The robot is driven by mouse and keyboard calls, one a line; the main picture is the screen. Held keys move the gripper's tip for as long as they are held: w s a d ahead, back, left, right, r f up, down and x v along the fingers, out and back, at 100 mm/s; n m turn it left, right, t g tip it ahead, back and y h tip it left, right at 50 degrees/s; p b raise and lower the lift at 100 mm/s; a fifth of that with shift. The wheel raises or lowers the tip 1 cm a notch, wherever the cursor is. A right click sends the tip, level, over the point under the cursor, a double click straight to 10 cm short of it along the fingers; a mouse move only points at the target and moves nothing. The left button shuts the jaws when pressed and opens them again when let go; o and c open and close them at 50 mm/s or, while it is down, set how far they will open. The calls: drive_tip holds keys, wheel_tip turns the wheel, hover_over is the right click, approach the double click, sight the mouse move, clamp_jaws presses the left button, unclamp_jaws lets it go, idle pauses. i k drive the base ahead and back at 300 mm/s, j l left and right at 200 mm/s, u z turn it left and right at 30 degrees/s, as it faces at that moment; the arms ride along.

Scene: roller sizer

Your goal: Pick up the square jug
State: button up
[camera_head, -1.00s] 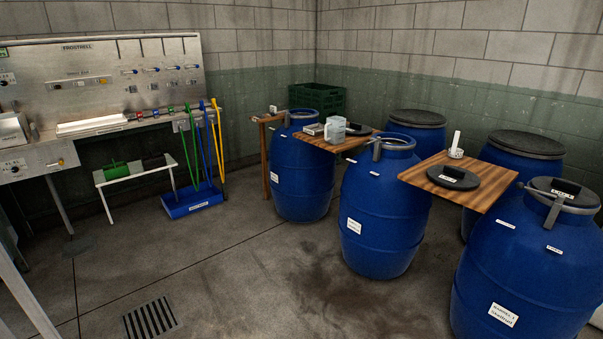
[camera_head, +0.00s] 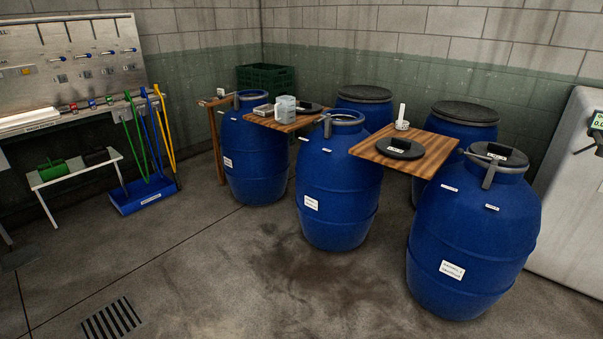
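The square jug (camera_head: 285,109) is a pale grey-white, boxy, upright vessel. It stands on a small wooden board (camera_head: 292,126) set between two blue barrels, near the middle of the head view. A small grey box-like item (camera_head: 265,110) sits just left of it, and a dark round lid (camera_head: 310,109) lies to its right. My gripper is not in view.
Blue barrels (camera_head: 338,195) and (camera_head: 470,240) stand in front, with more behind. A second board (camera_head: 368,149) holds a dark lid (camera_head: 400,148) and a white cup (camera_head: 402,124). A green crate (camera_head: 265,77) is behind. The floor at front is clear, with a drain grate (camera_head: 112,319).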

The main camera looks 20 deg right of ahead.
sight(285, 107)
drive_tip(key=i+l, duration=0.35)
drive_tip(key=i, duration=0.2)
drive_tip(key=i+l+u, duration=0.1)
drive_tip(key=i+l, duration=0.25)
drive_tip(key=i, duration=0.2)
drive_tip(key=i+l, duration=0.4)
drive_tip(key=i, duration=0.15)
